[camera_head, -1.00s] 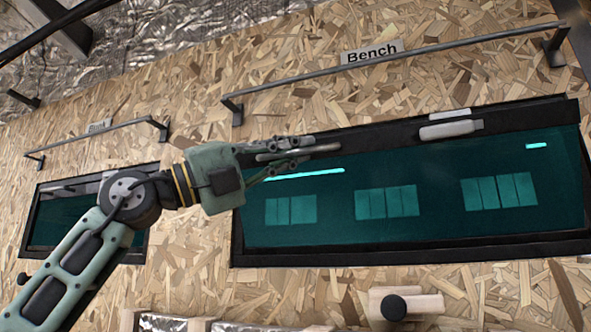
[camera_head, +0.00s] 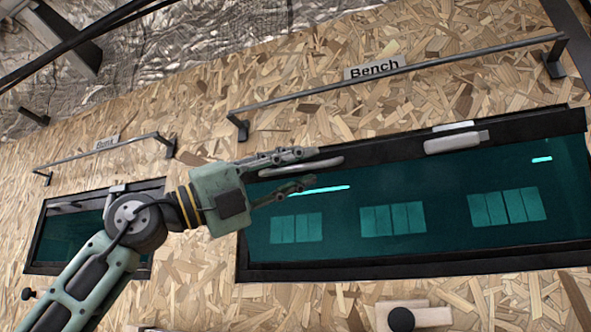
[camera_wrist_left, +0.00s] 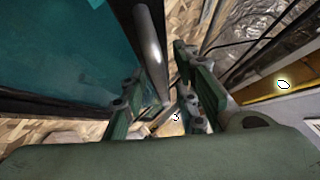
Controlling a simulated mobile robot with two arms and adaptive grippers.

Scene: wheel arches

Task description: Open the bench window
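The bench window (camera_head: 400,255) is a wide dark-framed pane with teal glass, set in the chipboard wall under the "Bench" sign (camera_head: 375,68). It looks closed. A grey bar handle (camera_head: 318,164) sits at the left of its top frame, and a pale latch-like piece (camera_head: 455,142) sits farther right. My left gripper (camera_head: 312,169) is open at the handle, one finger above the bar and one below it. In the left wrist view, the handle (camera_wrist_left: 150,50) runs between the spread fingers (camera_wrist_left: 162,98), with no clear grip on it. My right gripper is not in view.
A thin black rail (camera_head: 400,75) runs above the window. A smaller window (camera_head: 75,235) with its own rail is at the left. A wooden block with a black knob (camera_head: 401,319) is below. Silver foil covers the wall higher up.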

